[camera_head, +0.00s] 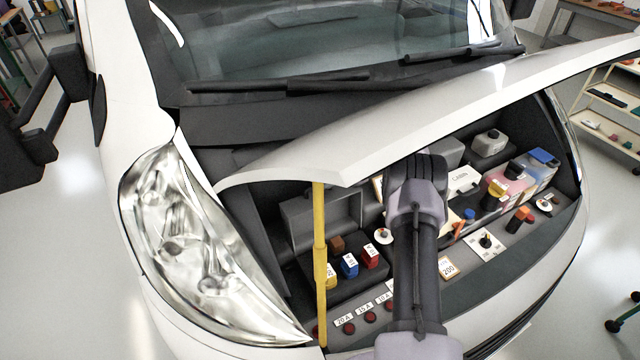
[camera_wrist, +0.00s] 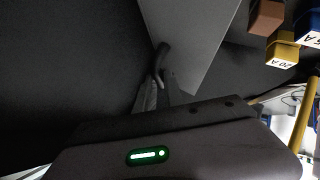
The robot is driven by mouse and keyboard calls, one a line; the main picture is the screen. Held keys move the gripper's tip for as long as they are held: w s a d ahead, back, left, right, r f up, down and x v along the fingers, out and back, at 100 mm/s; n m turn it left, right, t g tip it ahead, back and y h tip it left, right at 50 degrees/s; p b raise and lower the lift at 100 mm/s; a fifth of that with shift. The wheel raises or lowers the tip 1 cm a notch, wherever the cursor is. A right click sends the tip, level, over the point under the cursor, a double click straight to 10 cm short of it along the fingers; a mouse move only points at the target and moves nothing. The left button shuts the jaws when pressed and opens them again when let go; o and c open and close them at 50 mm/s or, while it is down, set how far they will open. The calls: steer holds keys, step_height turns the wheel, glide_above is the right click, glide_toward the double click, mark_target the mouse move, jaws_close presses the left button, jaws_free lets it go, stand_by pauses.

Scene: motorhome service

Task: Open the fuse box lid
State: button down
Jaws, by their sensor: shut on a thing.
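The fuse box lid (camera_head: 320,213) is a dark grey panel standing raised behind the fuses in the head view. In the wrist view the lid (camera_wrist: 200,40) is a grey plate with a dark curved handle (camera_wrist: 162,55) at its edge. My gripper (camera_wrist: 157,84) is shut on that handle. In the head view my arm hides the gripper. The open fuse box (camera_head: 340,285) shows a brown fuse (camera_head: 337,244), a blue fuse (camera_head: 349,265), a red fuse (camera_head: 370,256) and a yellow one (camera_head: 331,276).
The white hood (camera_head: 450,110) is propped above the bay by a yellow rod (camera_head: 320,260), close in front of the fuse box. Bottles and a white reservoir (camera_head: 463,182) fill the right of the bay. Several spare red fuses (camera_head: 349,328) lie along the front ledge.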

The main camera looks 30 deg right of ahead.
steer(key=c, duration=1.5)
jaws_free()
steer(key=shift+o, duration=0.2)
steer(key=v, duration=0.7)
steer(key=shift+s+d+r, duration=0.1)
steer(key=shift+d+r, duration=0.05)
steer(key=shift+r, duration=0.05)
